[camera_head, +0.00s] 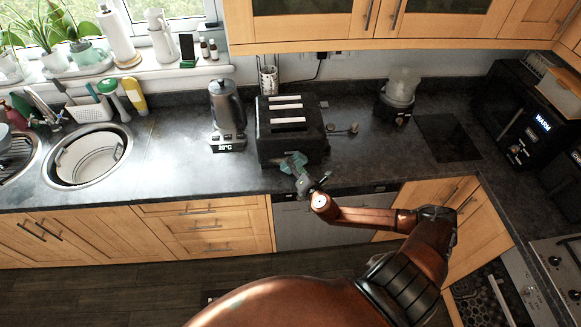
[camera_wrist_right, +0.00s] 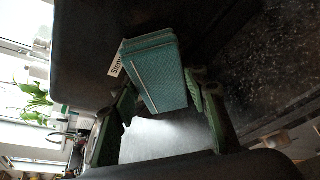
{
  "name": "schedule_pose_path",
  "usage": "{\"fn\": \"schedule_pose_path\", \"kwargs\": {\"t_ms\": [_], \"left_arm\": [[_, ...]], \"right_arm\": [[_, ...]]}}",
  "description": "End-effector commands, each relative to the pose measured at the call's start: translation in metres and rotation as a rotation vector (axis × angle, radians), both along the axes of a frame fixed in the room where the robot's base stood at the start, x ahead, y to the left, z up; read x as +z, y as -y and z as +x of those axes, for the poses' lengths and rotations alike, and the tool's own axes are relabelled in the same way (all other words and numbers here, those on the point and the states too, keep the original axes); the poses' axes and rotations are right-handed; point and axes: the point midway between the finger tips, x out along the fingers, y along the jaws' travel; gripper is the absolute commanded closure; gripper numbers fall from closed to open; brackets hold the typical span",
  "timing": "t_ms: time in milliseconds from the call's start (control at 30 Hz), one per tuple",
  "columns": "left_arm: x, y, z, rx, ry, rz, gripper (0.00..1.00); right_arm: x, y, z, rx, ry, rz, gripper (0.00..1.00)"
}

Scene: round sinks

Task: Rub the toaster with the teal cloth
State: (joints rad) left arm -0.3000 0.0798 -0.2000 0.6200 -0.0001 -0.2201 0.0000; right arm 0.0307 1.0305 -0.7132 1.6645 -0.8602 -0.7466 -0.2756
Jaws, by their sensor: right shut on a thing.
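The black toaster (camera_head: 291,132) stands on the dark counter, with pale slots on top. My right gripper (camera_head: 297,163) is at the toaster's front face, near its lower middle. It is shut on the teal cloth (camera_head: 292,164). In the right wrist view the cloth (camera_wrist_right: 158,75) is a folded teal block between the two fingers (camera_wrist_right: 165,112), with the dark toaster side (camera_wrist_right: 85,55) right behind it. The cloth is at or very close to that face; I cannot tell whether it touches. My left gripper is not in view.
A kettle (camera_head: 227,105) on its base stands left of the toaster. A blender-like appliance (camera_head: 398,92) stands to the right, with small items (camera_head: 342,128) between. Round sinks (camera_head: 88,156) are at the left. Wall cupboards (camera_head: 330,22) hang above. The counter (camera_head: 180,160) left of the kettle is clear.

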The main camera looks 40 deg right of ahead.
Motion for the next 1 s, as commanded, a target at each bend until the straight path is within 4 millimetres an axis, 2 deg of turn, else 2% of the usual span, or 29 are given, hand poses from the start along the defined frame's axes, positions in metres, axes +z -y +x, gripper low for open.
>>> {"fn": "schedule_pose_path", "kwargs": {"t_ms": [100, 367, 700, 1000], "left_arm": [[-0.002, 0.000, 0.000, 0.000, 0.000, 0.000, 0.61], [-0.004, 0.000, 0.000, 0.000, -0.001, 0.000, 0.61], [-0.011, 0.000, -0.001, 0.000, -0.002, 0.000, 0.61], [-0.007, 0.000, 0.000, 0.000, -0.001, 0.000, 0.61]], "right_arm": [[0.000, 0.011, -0.005, -0.006, 0.001, -0.004, 0.78], [0.000, 0.018, -0.009, -0.007, 0.002, -0.003, 0.78], [0.000, 0.040, -0.025, -0.006, 0.001, -0.003, 0.78], [0.002, 0.039, -0.023, -0.004, 0.003, -0.001, 0.78]]}}
